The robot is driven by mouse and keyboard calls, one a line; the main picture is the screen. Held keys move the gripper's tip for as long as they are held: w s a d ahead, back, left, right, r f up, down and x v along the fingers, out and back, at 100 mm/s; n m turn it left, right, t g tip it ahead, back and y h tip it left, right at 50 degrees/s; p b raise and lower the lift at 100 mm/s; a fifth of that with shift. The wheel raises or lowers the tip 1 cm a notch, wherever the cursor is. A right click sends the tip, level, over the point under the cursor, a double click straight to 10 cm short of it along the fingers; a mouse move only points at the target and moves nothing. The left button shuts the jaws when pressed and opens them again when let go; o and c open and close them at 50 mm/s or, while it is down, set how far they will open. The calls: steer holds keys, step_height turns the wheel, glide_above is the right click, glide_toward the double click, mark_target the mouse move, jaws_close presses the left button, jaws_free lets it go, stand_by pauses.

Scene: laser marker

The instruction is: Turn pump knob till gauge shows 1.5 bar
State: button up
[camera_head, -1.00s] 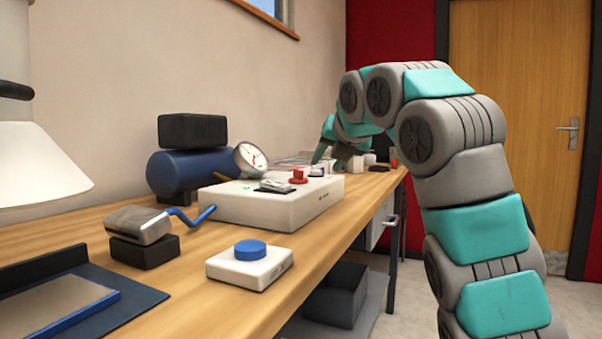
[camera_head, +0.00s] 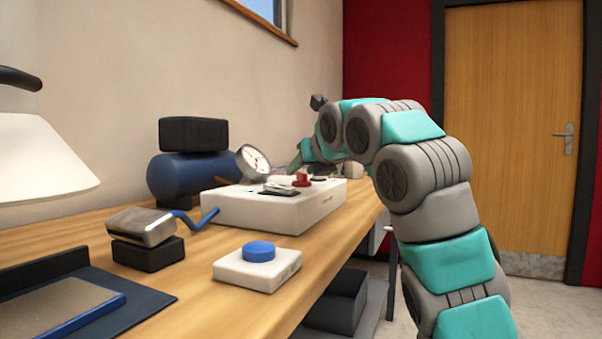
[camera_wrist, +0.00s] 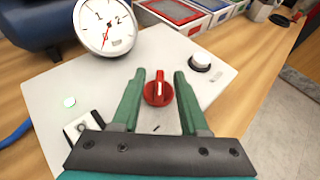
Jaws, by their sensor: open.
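The red pump knob (camera_wrist: 158,92), with a white pointer line, sits on the white control box (camera_wrist: 58,88). My open gripper (camera_wrist: 159,73) has its green fingers on either side of the knob in the wrist view, with gaps on both sides. I cannot tell how far the fingertips are above the box. The round white gauge (camera_wrist: 105,22) shows 1 and 2 and a red needle pointing down and left, away from both figures; the exact reading is unclear. The head view also shows the knob (camera_head: 301,181), the gauge (camera_head: 253,162) and the box (camera_head: 270,211).
A black-and-white button (camera_wrist: 200,61) and a rocker switch (camera_wrist: 82,129) flank the knob. A blue tank (camera_head: 190,172) stands behind the box. A blue-button box (camera_head: 257,265) is nearer on the wooden bench (camera_head: 200,300). Coloured trays (camera_wrist: 180,12) lie beyond.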

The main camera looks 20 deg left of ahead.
steer(key=shift+x, duration=0.95)
jaws_close()
